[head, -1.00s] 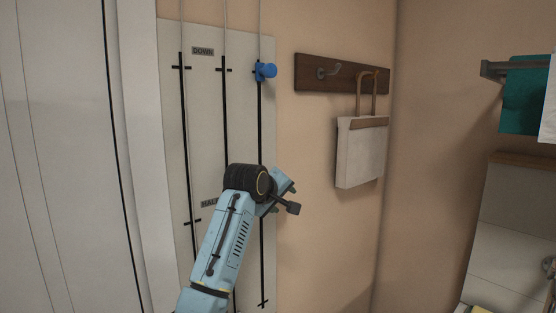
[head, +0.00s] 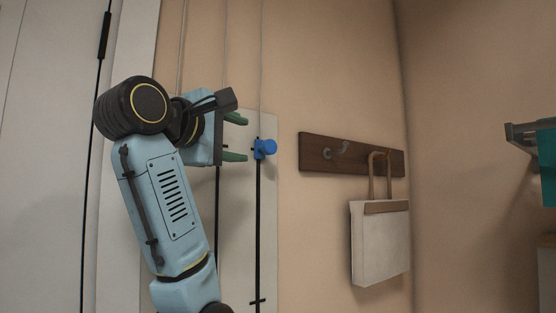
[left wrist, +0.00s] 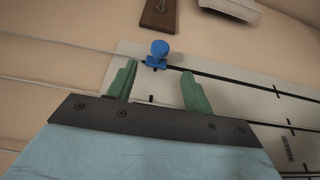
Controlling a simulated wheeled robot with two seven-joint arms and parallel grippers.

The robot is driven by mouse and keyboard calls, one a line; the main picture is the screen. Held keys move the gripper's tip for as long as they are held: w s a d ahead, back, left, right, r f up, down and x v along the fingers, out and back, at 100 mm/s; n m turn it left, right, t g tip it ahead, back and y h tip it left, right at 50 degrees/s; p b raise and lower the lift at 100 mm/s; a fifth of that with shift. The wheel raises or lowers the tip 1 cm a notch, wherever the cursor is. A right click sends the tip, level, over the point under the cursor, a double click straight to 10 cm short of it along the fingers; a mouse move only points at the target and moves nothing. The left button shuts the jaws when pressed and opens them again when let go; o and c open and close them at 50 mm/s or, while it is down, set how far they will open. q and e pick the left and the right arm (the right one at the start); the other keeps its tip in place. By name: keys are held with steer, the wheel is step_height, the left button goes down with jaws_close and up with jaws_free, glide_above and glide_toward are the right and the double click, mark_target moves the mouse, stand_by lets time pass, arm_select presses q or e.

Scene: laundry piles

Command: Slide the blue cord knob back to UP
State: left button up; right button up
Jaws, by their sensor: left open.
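The blue cord knob (head: 265,149) sits at the upper end of the rightmost black slot on the pale panel (head: 266,215). It also shows in the left wrist view (left wrist: 158,53), just beyond and between the green fingertips. My left gripper (head: 240,137) is open and empty, a little to the left of the knob, with a finger above and a finger below its height. A gap shows between the fingertips and the knob. My arm hides much of the panel and its other slots. In the left wrist view the fingers (left wrist: 156,80) are spread apart. My right gripper is not in view.
A dark wooden hook rail (head: 314,151) is on the wall right of the panel, with a white bag (head: 375,245) hanging from it. A grey bracket (head: 522,140) with teal cloth (head: 547,165) is at the far right. Thin cords run up the wall above the panel.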

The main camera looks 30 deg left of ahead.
mark_target(274, 148)
arm_select(q)
steer(key=w+p, duration=0.1)
steer(key=w, duration=0.3)
steer(key=shift+w+r, duration=0.1)
steer(key=shift+w, duration=0.2)
steer(key=w+p, duration=0.2)
steer(key=w, duration=0.6)
steer(key=shift+w, duration=0.2)
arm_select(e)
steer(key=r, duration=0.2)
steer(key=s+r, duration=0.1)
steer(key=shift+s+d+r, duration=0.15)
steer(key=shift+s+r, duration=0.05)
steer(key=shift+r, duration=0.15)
arm_select(q)
jaws_close()
